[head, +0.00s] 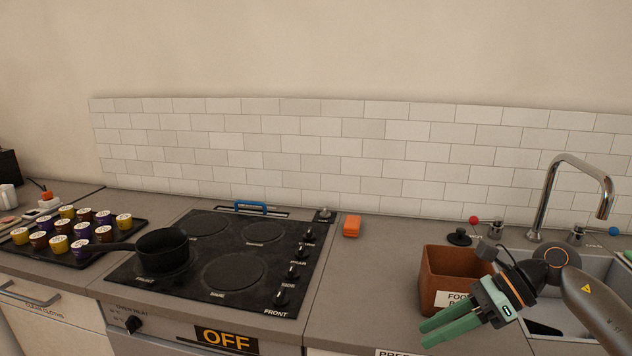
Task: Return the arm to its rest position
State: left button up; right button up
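My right gripper (424,334) is at the lower right, on the arm that comes in from the right edge. Its two green fingers point to the lower left, with their tips apart and nothing seen between them. It is in front of the brown food bin (445,270) and hides part of its front and label. My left gripper and arm are not in view.
A black hob (235,265) with a dark pan (163,252) is left of centre. A tray (85,262) of several coloured pods is further left. A sink (594,262) with a tall tap (546,195) is at right.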

jog(key=s+a+f+m+t+y+p, duration=0.1)
jog(key=s+a+f+m+t+y, duration=0.1)
jog(key=a+m+t+y, duration=0.85)
jog(key=s+d+f+m+t+h+p, duration=0.1)
jog(key=s+d+f+m+t+h, duration=0.15)
jog(key=f+m+h, duration=0.9)
jog(key=s+d+f+m+t+h, duration=0.25)
jog(key=f+m+h, duration=0.2)
jog(key=m, duration=1.35)
jog(key=s+d+f+m+g+h, duration=0.1)
jog(key=s+f+m+g+h, duration=0.1)
jog(key=s+f+m+g, duration=0.5)
jog(key=s+f+m, duration=0.1)
jog(key=s+f, duration=0.4)
jog(key=s, duration=0.2)
jog(key=shift+s+d+f+p, duration=0.2)
jog(key=shift+s+p, duration=0.1)
jog(key=shift+s, duration=0.1)
jog(key=shift+h, duration=0.25)
